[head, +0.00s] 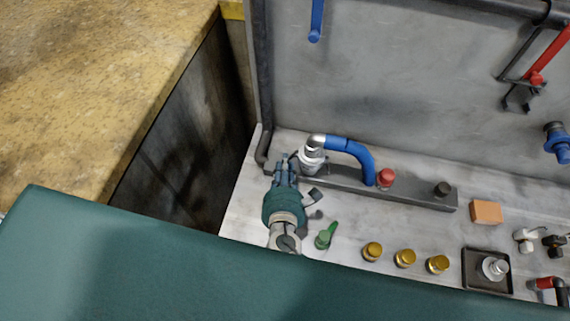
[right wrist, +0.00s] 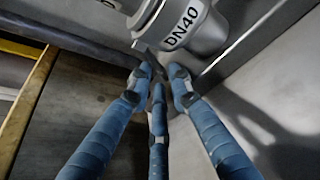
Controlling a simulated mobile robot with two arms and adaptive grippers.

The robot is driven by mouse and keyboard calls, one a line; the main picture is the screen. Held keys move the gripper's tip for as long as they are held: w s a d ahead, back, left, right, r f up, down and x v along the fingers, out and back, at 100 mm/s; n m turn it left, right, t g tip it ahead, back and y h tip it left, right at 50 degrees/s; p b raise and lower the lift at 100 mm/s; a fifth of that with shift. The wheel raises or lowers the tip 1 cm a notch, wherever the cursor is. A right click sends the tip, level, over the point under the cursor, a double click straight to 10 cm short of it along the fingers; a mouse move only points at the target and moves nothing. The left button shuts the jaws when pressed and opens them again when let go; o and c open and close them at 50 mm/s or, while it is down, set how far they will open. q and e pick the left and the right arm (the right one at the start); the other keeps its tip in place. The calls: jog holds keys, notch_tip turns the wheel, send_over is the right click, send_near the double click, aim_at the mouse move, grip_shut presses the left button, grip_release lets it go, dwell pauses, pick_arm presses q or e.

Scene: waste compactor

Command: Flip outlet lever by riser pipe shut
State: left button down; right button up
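My right gripper (head: 286,162) reaches over the left end of the pale deck, beside a grey metal fitting (head: 311,160) with a blue hose. In the right wrist view, this fitting (right wrist: 192,28) is marked DN40. The three blue fingers of my right gripper (right wrist: 160,76) stand close together with a narrow gap, nothing visibly held between them. A small dark pointed piece (right wrist: 140,46) shows just beyond the fingertips; I cannot tell whether it is the outlet lever or whether they touch it. A dark pipe (head: 264,75) rises at the left wall edge. My left gripper is not in view.
A green-handled valve (head: 325,237) and several brass caps (head: 405,258) stand right of my right arm. A red knob (head: 386,178) and an orange block (head: 486,212) lie further right. A blue lever (head: 316,20) and a red lever (head: 550,56) are on the grey wall.

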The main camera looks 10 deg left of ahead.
jog(key=v, duration=1.1)
jog(key=shift+s, duration=0.35)
jog(key=shift+r, duration=0.1)
